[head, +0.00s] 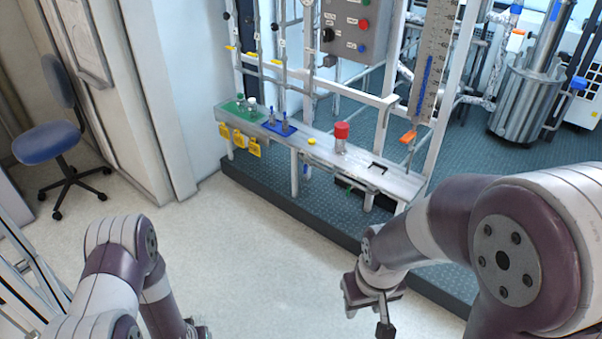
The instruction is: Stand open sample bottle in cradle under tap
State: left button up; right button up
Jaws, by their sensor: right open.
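A white bench (325,158) runs along the frame of the rig. My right gripper (368,308) is open and empty, in front of the bench. My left gripper (199,331) barely shows at the bottom edge.
A blue holder (280,128) with small upright pieces and a yellow disc (311,141) are on the bench. Yellow tags (239,139) hang at its front. A dark raised platform edge (300,208) runs below. A blue chair (48,144) stands far left. The floor between is clear.

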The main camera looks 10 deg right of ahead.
aim_at(376, 171)
jog(key=i+z, duration=0.2)
jog(key=z, duration=0.15)
jog(key=i+j+z, duration=0.1)
jog(key=i+z, duration=0.15)
jog(key=z, duration=0.15)
jog(key=i+j+z, duration=0.1)
jog(key=z, duration=0.25)
jog(key=i+j, duration=1.7)
jog(key=i+l+z, duration=0.05)
